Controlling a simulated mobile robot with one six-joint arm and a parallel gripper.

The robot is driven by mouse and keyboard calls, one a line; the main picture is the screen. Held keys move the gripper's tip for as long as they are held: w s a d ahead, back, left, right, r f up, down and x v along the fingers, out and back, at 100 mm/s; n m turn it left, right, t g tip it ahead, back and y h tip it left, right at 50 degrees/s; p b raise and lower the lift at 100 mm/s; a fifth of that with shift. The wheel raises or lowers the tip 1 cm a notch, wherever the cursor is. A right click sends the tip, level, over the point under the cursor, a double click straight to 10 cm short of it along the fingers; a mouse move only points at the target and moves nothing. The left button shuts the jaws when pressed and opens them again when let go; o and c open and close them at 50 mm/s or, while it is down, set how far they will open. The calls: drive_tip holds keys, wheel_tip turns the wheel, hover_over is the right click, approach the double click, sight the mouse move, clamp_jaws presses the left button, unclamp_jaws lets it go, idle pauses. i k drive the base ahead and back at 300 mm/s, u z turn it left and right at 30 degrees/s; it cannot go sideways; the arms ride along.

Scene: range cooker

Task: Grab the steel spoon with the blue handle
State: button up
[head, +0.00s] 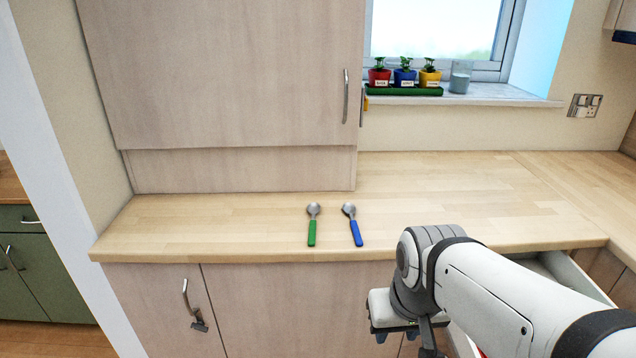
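The steel spoon with the blue handle (355,230) lies on the wooden worktop, near the front edge. Its bowl points towards the back wall and its handle towards the front. My gripper (405,340) is at the bottom of the head view, in front of the worktop and below its edge, to the right of and nearer than the spoon. It is apart from the spoon. My arm hides part of it, and its fingers show too little to tell whether they are open or shut.
A spoon with a green handle (312,228) lies just left of the blue one. A tall cupboard (220,80) stands on the worktop (450,195) behind them. An open drawer (565,268) is at the right, below the worktop. The worktop right of the spoons is clear.

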sight(348, 208)
drive_tip(key=u, duration=0.1)
drive_tip(key=i, duration=0.9)
drive_tip(key=z, duration=0.15)
